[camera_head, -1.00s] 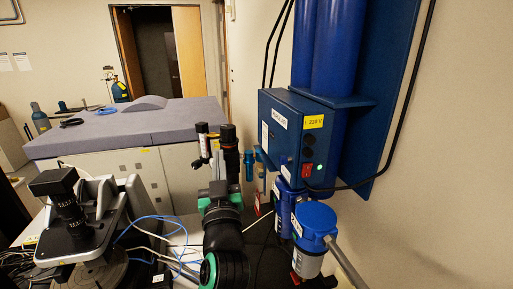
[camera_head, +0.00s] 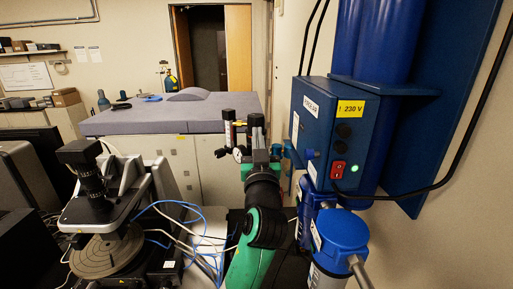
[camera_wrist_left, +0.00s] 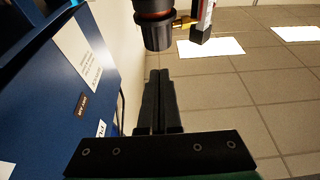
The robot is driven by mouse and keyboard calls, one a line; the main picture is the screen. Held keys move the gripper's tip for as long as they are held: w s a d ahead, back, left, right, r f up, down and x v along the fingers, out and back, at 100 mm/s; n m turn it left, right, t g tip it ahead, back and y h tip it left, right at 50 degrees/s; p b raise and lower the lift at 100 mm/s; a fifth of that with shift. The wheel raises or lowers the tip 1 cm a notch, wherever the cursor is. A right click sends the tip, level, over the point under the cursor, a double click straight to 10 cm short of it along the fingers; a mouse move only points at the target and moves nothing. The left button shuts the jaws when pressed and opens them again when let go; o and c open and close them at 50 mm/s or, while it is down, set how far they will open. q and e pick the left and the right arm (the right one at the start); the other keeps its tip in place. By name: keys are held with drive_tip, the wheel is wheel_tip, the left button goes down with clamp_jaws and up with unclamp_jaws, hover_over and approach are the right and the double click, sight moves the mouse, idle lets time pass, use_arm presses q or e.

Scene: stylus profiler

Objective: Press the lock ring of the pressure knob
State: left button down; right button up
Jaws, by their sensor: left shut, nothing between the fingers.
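The black pressure knob (camera_wrist_left: 157,34) hangs at the top of the left wrist view, with a thin reddish-orange band (camera_wrist_left: 153,13) above its dark grip. I cannot tell for certain whether this band is the lock ring. In the head view, a black knob-like part (camera_head: 256,124) stands just beyond my left gripper (camera_head: 261,152), partly hidden by it. In the left wrist view, my left gripper (camera_wrist_left: 159,74) has its two dark fingers together, with nothing between them. The fingertips appear apart from the knob. My right gripper is not in view.
A blue box (camera_head: 335,135) with a red switch and blue cylinders stands close to the right of my arm. A blue-capped filter housing (camera_head: 341,230) is below. A microscope-like instrument (camera_head: 95,205) and blue cables (camera_head: 165,212) are at left.

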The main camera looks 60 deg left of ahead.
sight(256, 122)
use_arm(q)
drive_tip(key=b+x, duration=0.4)
drive_tip(key=x, duration=0.2)
drive_tip(key=shift+f, duration=0.1)
wheel_tip(256, 122, down, 4)
drive_tip(key=shift+r, duration=0.1)
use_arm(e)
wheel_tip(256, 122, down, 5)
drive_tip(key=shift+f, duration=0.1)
